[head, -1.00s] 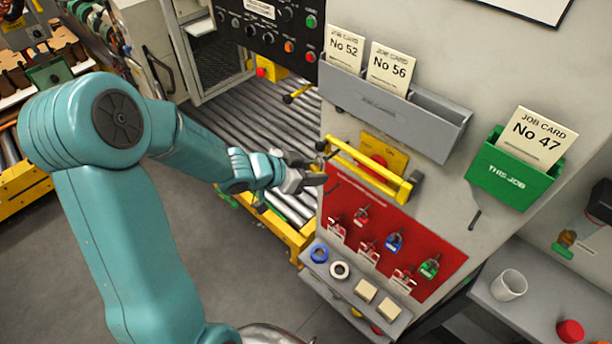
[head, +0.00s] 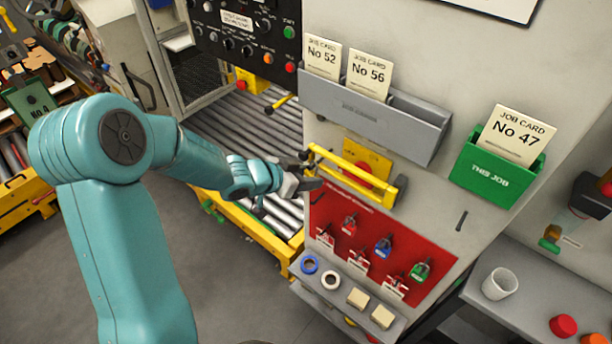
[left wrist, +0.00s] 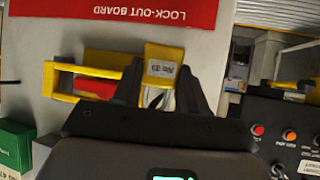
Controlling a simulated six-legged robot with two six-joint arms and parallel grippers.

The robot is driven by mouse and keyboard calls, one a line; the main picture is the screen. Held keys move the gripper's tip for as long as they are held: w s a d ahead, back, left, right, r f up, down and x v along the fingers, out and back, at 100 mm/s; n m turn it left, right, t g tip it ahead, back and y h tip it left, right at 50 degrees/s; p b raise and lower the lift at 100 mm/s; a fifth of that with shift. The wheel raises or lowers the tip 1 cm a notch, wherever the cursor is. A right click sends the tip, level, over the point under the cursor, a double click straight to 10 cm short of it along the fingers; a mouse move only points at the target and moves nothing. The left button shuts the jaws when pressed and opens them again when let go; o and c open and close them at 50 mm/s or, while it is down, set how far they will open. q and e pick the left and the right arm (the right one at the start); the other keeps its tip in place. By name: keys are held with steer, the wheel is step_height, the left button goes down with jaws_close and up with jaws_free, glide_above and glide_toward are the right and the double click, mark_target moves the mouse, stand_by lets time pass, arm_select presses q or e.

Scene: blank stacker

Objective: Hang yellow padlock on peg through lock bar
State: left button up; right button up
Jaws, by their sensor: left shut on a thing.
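In the left wrist view, a yellow padlock (left wrist: 164,54) with a white "No 33" label is between the fingers of my left gripper (left wrist: 160,88), which is shut on it. The head view shows the left gripper (head: 306,173) at the left end of the yellow lock bar (head: 352,171); the padlock is not clear there. The bar also shows left of the padlock in the left wrist view (left wrist: 66,68). I cannot tell whether padlock and bar touch. The peg cannot be made out. My right gripper is not in view.
A red lock-out board (head: 412,240) with several small padlocks is below the bar. A grey card rack (head: 372,112) and green "This job" holder (head: 497,168) are above and right. A roller conveyor (head: 235,125) runs behind the arm. A white cup (head: 499,284) stands at lower right.

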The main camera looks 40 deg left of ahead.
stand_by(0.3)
arm_select(q)
steer(key=o, duration=1.2)
